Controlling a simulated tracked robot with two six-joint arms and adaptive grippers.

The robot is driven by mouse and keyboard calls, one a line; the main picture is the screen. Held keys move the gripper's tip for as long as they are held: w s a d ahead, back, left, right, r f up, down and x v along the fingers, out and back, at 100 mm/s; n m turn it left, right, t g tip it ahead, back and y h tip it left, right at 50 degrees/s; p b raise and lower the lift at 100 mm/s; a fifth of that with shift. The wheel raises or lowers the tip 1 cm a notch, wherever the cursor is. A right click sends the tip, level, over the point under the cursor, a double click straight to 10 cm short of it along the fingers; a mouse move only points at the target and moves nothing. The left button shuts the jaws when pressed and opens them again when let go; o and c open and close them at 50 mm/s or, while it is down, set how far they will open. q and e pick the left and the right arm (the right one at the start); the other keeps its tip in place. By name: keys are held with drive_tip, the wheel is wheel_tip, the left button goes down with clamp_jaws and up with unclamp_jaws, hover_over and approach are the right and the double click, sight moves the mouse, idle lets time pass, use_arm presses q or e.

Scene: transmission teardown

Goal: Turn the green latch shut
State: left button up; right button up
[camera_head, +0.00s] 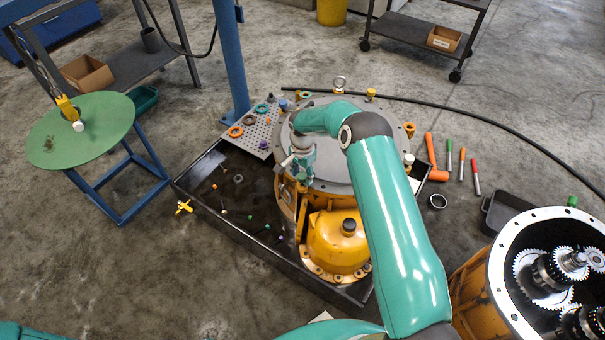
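The orange transmission housing (337,240) stands upright in a black drip tray, with a round grey cover on top. My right arm reaches across the cover. My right gripper (298,168) points down at the cover's left edge, beside the housing's upper side. A small green piece (301,177) shows right at the gripper and may be the green latch; the gripper partly hides it. I cannot tell whether they touch, how the latch is turned, or whether the fingers are open or shut. My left gripper is out of view.
The black tray (205,172) holds small loose parts. A perforated plate (259,134) with coloured rings lies at its back corner. Orange, green and red-ended tools (462,164) lie right of the housing. An open gear housing (497,292) stands at lower right. A black hose crosses the floor behind.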

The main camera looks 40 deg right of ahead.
clamp_jaws()
drive_tip(key=shift+n, duration=0.3)
drive_tip(key=shift+f+n+b, duration=0.1)
drive_tip(key=shift+n+b, duration=0.9)
drive_tip(key=shift+n, duration=0.1)
drive_tip(key=n+b, duration=0.1)
drive_tip(key=n, duration=0.2)
drive_tip(key=shift+n+b, duration=0.3)
drive_tip(key=n+b, duration=0.1)
drive_tip(key=n, duration=1)
drive_tip(key=shift+w+r+n+b, duration=0.1)
drive_tip(key=shift+r+n+b, duration=0.1)
drive_tip(key=shift+n+b, duration=0.15)
